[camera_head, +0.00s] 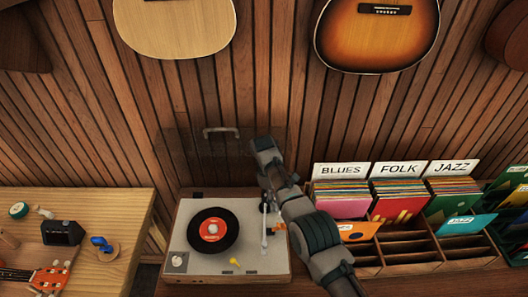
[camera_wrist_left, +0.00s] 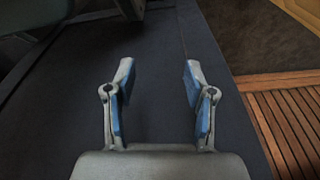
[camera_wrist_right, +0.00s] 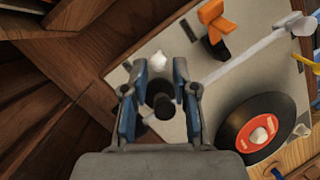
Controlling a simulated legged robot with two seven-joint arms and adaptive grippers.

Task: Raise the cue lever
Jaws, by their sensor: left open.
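The record player (camera_head: 203,263) stands on a wooden plinth in the head view, with a black record with a red label (camera_head: 212,230) on it. Its pale tonearm (camera_head: 264,237) runs along the right side of the deck, and an orange part (camera_head: 279,227) sits beside it. In the right wrist view the orange part (camera_wrist_right: 214,18) has a black base. My right gripper (camera_wrist_right: 160,68) is above the tonearm's rear end, its fingers apart on either side of a black cylinder (camera_wrist_right: 161,92); contact is unclear. My left gripper (camera_wrist_left: 158,78) is open and empty. I cannot tell for certain which part is the cue lever.
A yellow part (camera_head: 235,262) and a pale knob (camera_head: 177,260) are on the deck. A clear lid with a handle (camera_head: 221,131) stands up behind. Record bins (camera_head: 408,249) are close on the right. A workbench (camera_head: 126,205) with small tools is on the left.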

